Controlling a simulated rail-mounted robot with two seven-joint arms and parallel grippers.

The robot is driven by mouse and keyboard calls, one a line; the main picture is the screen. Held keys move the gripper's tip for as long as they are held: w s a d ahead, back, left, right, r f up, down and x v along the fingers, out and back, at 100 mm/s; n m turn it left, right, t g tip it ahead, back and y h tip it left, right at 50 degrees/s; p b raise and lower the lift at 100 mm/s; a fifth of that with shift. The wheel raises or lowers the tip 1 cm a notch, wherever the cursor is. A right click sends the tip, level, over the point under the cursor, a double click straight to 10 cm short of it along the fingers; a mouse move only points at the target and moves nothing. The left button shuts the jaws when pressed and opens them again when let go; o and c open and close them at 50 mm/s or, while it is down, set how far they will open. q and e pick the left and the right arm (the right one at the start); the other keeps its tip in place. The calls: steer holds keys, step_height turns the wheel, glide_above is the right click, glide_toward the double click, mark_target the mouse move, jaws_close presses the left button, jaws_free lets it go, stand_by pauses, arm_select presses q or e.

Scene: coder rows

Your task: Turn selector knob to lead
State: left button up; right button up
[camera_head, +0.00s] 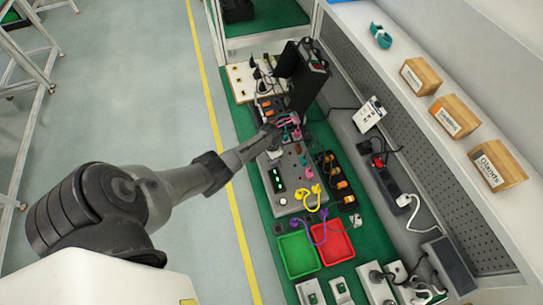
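A grey control panel (291,187) lies on the green bench, with a dark display showing green digits (276,180), a white round button (283,201) and several coloured leads along its edge. No selector knob can be made out for certain; it is too small or hidden. My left arm reaches in from the lower left, and my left gripper (281,123) is over the far end of the panel, close to small pink and teal parts. The fingers are too small and dark to tell whether they are open or shut. My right gripper is not in view.
A green tray (297,255) and a red tray (335,243) sit on the near side of the panel. A black upright screen-like unit (303,82) stands beyond the gripper. A black strip with orange sockets (338,180) lies to the right.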

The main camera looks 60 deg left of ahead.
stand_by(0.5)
arm_select(q)
steer(key=o, duration=0.9)
steer(key=shift+o, duration=0.2)
steer(key=shift+r, duration=0.25)
step_height(320, 180, up, 13)
steer(key=p, duration=0.3)
steer(key=shift+r, duration=0.1)
